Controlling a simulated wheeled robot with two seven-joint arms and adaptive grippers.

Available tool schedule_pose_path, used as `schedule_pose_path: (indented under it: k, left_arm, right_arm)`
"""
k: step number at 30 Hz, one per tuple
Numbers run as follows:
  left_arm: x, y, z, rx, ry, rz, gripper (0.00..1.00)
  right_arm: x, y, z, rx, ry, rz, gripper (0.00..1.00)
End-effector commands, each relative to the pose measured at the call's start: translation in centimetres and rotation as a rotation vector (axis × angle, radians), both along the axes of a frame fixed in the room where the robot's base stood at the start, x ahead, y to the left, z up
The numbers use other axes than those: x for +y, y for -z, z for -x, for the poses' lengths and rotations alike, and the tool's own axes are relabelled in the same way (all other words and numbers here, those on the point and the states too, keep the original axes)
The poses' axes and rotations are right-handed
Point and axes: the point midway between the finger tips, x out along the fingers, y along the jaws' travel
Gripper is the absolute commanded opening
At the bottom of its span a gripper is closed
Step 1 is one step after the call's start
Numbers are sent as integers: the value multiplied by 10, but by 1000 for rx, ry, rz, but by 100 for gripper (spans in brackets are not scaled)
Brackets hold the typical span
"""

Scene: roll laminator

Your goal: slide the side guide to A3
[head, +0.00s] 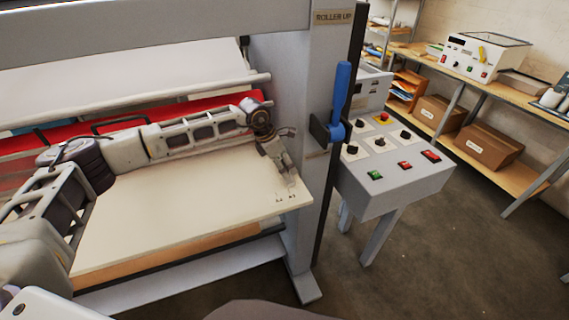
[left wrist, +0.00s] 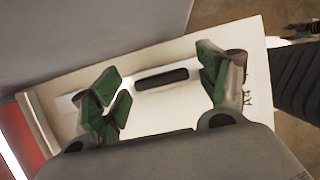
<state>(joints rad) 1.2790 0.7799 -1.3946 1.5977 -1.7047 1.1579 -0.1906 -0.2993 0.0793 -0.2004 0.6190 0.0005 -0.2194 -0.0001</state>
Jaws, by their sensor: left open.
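The cream feed table (head: 170,210) of the laminator carries small dark size marks (head: 286,197) near its right end, too small to read surely. My left gripper (head: 283,168) is over that end, close above the marks. In the left wrist view, my left gripper (left wrist: 160,92) is open, its green pads spread apart. Between and beyond the pads lies a pale piece with a dark rounded bar (left wrist: 162,78), apparently the side guide; it is not gripped. The marks show at the right finger (left wrist: 248,100). The gripper hides the guide in the head view. My right gripper is not in view.
A grey upright with a blue lever (head: 340,95) stands just right of the table end. A control box (head: 395,170) with buttons and knobs is beyond it. A red sheet or bar (head: 215,112) and rollers lie behind my left arm. The table's front left surface is clear.

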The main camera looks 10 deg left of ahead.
Motion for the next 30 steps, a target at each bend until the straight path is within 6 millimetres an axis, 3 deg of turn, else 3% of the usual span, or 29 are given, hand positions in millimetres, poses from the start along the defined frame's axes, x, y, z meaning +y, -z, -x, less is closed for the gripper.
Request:
schedule_pose_path:
  k: [8,21,30]
  left_arm:
    - [8,-25,5,-3,0,0,75]
    - [28,-85,18,-3,-1,1,75]
    - [35,-106,24,-1,1,1,75]
  right_arm:
    - [-1,0,0,0,0,1,40]
    - [-1,0,0,0,0,1,40]
    - [-1,0,0,1,0,1,40]
